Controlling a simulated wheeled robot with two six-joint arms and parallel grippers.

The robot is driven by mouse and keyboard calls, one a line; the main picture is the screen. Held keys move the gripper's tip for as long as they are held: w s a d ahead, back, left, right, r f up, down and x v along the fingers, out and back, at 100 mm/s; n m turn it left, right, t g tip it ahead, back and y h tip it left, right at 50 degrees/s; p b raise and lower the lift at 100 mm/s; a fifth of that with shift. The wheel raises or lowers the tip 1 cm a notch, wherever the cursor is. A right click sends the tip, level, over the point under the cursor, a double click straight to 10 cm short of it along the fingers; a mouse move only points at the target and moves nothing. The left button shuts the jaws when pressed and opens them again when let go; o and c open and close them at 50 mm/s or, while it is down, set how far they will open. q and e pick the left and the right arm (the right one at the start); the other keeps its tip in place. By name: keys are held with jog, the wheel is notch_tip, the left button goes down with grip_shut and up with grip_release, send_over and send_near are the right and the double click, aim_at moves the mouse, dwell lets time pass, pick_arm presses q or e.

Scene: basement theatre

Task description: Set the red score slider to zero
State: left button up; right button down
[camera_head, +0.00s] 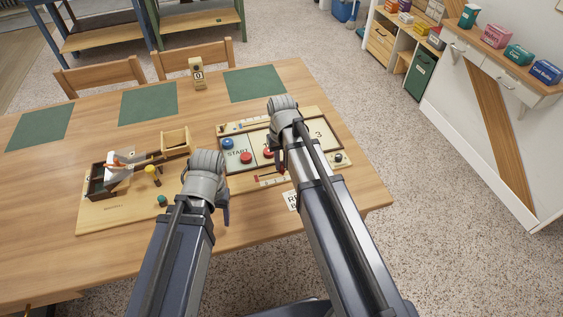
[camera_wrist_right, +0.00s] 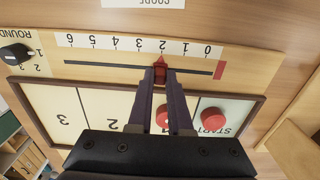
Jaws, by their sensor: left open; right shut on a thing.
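The red score slider (camera_wrist_right: 160,70) sits in its dark slot at the 2 mark in the right wrist view. My right gripper (camera_wrist_right: 160,80) is shut on the slider. The number scale (camera_wrist_right: 140,45) runs from 6 at the left to 0 at the right in that view. A red end mark (camera_wrist_right: 219,70) is beside the 0. In the head view my right gripper (camera_head: 282,162) is over the near side of the game board (camera_head: 305,145) and hides the slider. My left gripper (camera_head: 224,205) is open, left of the board above the table.
Red pucks (camera_wrist_right: 213,116) and a blue puck (camera_head: 228,143) are on the board. A black round knob (camera_wrist_right: 15,54) is beside the 6 end. A wooden launcher toy (camera_head: 125,185) stands left of my left gripper. Green mats (camera_head: 148,103) lie at the back.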

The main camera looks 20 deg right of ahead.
aim_at(262, 175)
pick_arm(q)
jog(key=shift+d, duration=0.1)
pick_arm(e)
jog(key=shift+s+a, duration=0.15)
jog(key=shift+a, duration=3.05)
jog(key=c, duration=0.8)
grip_release()
jog(key=shift+a, duration=0.1)
jog(key=shift+c, duration=0.2)
pick_arm(q)
notch_tip(262, 175, up, 8)
jog(key=p, duration=0.8)
pick_arm(e)
notch_tip(262, 175, up, 8)
pick_arm(q)
jog(key=shift+f, duration=0.1)
pick_arm(e)
jog(key=shift+f, duration=0.15)
